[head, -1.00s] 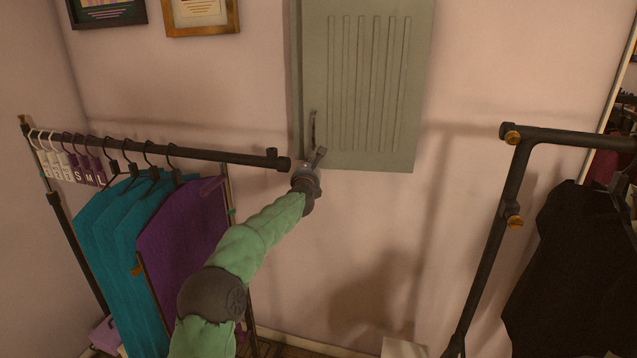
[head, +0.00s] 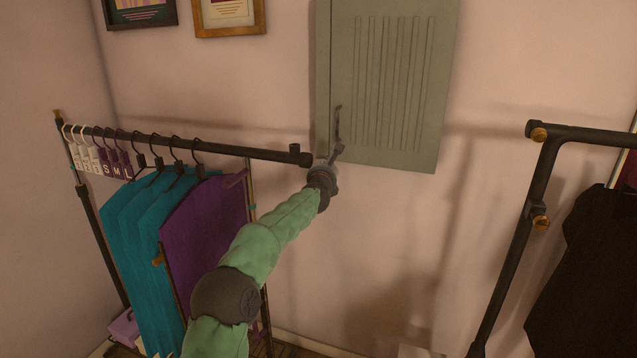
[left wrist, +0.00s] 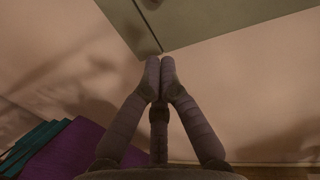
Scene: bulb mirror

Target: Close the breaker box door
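The grey-green breaker box door (head: 400,95), with vertical ribs, is on the wall at the top centre of the head view. It lies about flat over the box; I cannot tell if a small gap remains. Its handle (head: 338,125) is at the lower left. My left gripper (head: 338,152) is at the handle's lower end, near the door's bottom left corner; contact is unclear. In the left wrist view, its fingertips (left wrist: 160,72) are together with nothing visible between them, just below the box's bottom corner (left wrist: 162,48). My right gripper is out of view.
A black clothes rail (head: 230,150) with teal and purple garments stands left, its end close to my left wrist. Another black rail (head: 515,220) with a black garment (head: 590,270) stands right. The wall between is clear. Framed pictures hang at top left.

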